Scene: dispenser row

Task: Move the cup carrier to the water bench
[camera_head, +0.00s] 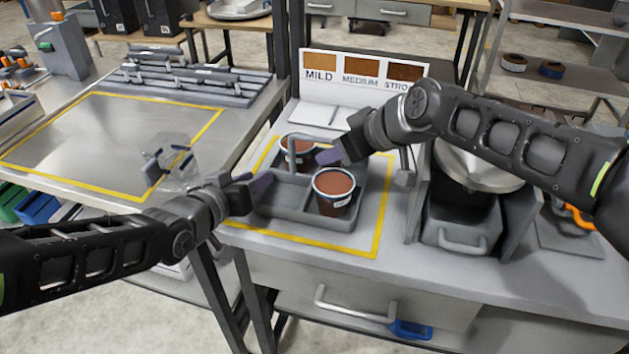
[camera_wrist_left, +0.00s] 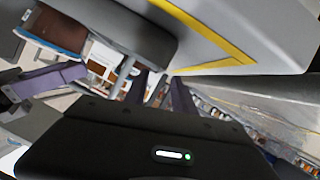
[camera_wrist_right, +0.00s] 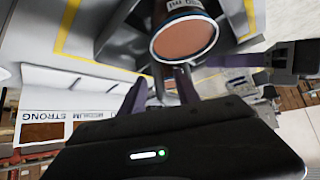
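The cup carrier (camera_head: 290,217) is a grey tray with an upright handle, standing in a yellow outline on the middle bench. It holds two cups with brown tops, a front cup (camera_head: 333,203) and a rear cup (camera_head: 286,154) partly behind the handle. My left gripper (camera_head: 256,187) is at the carrier's left side, its fingers apart; whether they touch it is unclear. My right gripper (camera_head: 329,155) is over the carrier's rear right part, behind the front cup. Its fingers stand apart in the right wrist view (camera_wrist_right: 162,92), with no clear hold. No label marks the water bench.
A sign reading MILD, MEDIUM and STRONG (camera_head: 362,75) stands behind the carrier. A grey dispenser drawer (camera_head: 460,225) is to its right. A gap separates the benches.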

